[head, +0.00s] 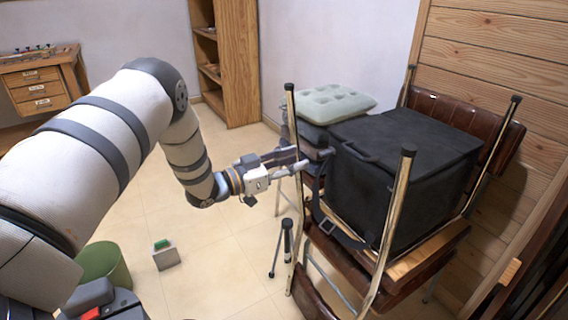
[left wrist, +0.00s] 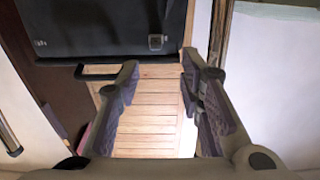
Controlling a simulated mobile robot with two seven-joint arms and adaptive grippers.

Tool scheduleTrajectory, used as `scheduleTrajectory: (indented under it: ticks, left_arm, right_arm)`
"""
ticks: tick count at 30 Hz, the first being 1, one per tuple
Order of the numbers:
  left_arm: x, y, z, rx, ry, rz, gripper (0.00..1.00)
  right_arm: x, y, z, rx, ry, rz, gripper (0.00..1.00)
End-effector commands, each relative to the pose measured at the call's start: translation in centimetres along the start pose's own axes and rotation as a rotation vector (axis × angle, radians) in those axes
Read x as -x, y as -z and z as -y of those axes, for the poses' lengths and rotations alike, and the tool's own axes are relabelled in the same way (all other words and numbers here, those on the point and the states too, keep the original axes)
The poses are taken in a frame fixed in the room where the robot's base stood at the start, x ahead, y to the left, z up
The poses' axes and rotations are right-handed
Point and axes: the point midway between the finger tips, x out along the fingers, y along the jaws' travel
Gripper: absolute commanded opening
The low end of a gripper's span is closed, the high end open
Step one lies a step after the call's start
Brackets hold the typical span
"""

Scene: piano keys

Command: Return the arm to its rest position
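My left arm (head: 95,140) reaches in from the left, bent downward at the elbow. My left gripper (head: 296,160) is in front of the near left side of a black case (head: 400,170). In the left wrist view the two fingers of this gripper (left wrist: 160,66) stand apart with nothing between them. Beyond them are wooden slats, with the black case (left wrist: 105,25) and its handle at upper left. Whether a finger touches the case or chair cannot be told. My right gripper is in neither view. No piano keys show.
The case rests on upturned chairs whose metal legs (head: 398,210) stick up near the gripper. A pale cushion (head: 330,103) lies behind. A green bin (head: 104,264), a small box (head: 166,256) and a small tripod (head: 286,242) stand on the floor. Tiled floor (head: 215,255) below the arm is mostly clear.

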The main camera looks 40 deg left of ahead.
Motion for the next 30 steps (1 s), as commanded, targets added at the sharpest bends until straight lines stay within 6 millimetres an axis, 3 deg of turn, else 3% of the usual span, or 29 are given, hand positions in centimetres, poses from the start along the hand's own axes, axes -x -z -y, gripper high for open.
scheduleTrajectory:
  ticks: [3,7,22,23,26,29,30]
  left_arm:
    - [2.5,0.0,0.1,0.001,0.002,0.001,0.34]
    - [3.8,0.0,0.1,0.0,0.002,-0.001,0.34]
    - [4.0,-0.5,-0.4,0.013,0.01,0.023,0.34]
    - [4.0,-1.3,-1.0,0.029,0.021,0.054,0.34]
    - [5.0,-6.2,-4.9,0.121,0.094,0.258,0.34]
    - [9.3,-12.4,-10.9,0.218,0.17,0.562,0.34]
    - [11.8,-14.3,-13.3,0.249,0.192,0.682,0.34]
  right_arm:
    - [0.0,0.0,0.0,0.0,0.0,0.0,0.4]
    - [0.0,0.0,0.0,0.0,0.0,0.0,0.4]
    - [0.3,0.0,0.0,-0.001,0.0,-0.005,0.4]
    - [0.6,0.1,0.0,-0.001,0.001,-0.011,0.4]
    - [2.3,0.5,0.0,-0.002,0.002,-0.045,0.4]
    - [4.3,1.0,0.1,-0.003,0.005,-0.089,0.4]
    - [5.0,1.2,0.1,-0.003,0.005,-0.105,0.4]
